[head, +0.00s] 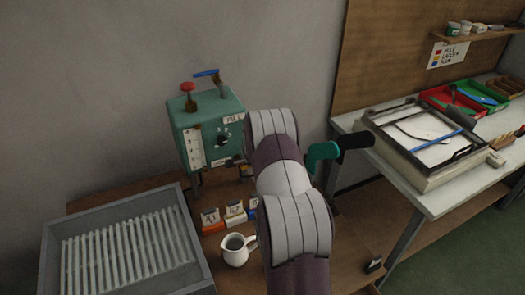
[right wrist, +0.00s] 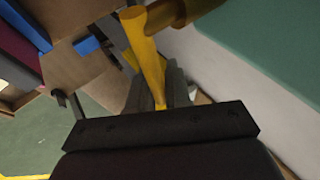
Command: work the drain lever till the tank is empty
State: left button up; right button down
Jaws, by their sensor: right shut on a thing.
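The green tank (head: 208,130) stands on the brown bench against the wall, with a pale scale strip on its front. A red-topped valve (head: 188,92) and a blue-handled lever (head: 206,73) rise from its top. In the right wrist view a yellow lever (right wrist: 145,50) runs from a brownish pivot piece down between the jaws. My right gripper (right wrist: 158,92) is shut on this yellow lever. In the head view my right arm hides the gripper and the tank's lower right side. The liquid level cannot be read. My left gripper is in neither view.
A white jug (head: 236,251) stands on the bench below the tank, near small labelled blocks (head: 235,213). A grey ribbed tray (head: 125,250) fills the left front. A teal crank with a black handle (head: 355,141) shows beside my arm. A framed screen (head: 425,135) lies on the right table.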

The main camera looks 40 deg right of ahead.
jog(key=shift+a+f+y+p, duration=0.1)
jog(key=shift+f+y+p, duration=0.3)
jog(key=shift+p, duration=0.1)
jog(key=shift+f, duration=0.1)
jog(key=c, duration=1.2)
grip_release()
jog(key=shift+c, duration=0.2)
jog(key=shift+o, duration=0.5)
jog(key=shift+w, duration=0.1)
jog(key=p+v, duration=0.1)
jog(key=v, duration=1.1)
jog(key=shift+s+r, duration=0.25)
